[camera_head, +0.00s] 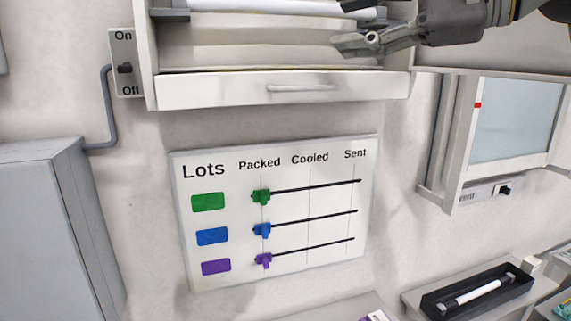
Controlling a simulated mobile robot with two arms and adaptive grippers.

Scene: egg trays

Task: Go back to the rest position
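My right gripper (348,27) is at the top right, in front of an open white cabinet (280,92). Its arm comes in from the right and is partly cut off by the top edge. Its fingers look spread apart, with nothing seen between them. My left gripper is not in view.
A Lots board (330,265) on the wall has green, blue and purple sliders, all under Packed. An On/Off switch (125,68) is at the upper left, above a grey box (45,230). A framed window (515,120) is at right, above a black tray (436,308) holding a white-and-black marker (475,293).

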